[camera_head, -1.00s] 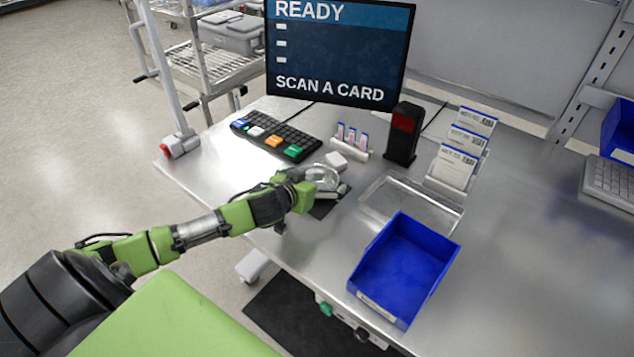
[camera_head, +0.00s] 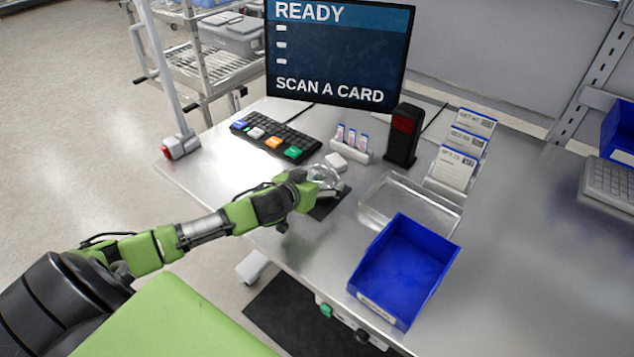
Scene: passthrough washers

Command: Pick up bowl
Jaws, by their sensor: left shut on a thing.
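A small clear bowl (camera_head: 324,174) is at the front edge area of the steel table, over a dark mat (camera_head: 326,207). My left gripper (camera_head: 325,189) reaches it from the left and is shut on the bowl. The gripper's arm and fingers hide part of the bowl, and I cannot tell whether it touches the mat. My right gripper does not show.
A blue bin (camera_head: 405,265) and a clear tray (camera_head: 376,219) stand to the right. A black scanner (camera_head: 403,136), card holder (camera_head: 457,165), small vial rack (camera_head: 350,146), white block (camera_head: 336,161) and keyboard (camera_head: 275,139) stand behind.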

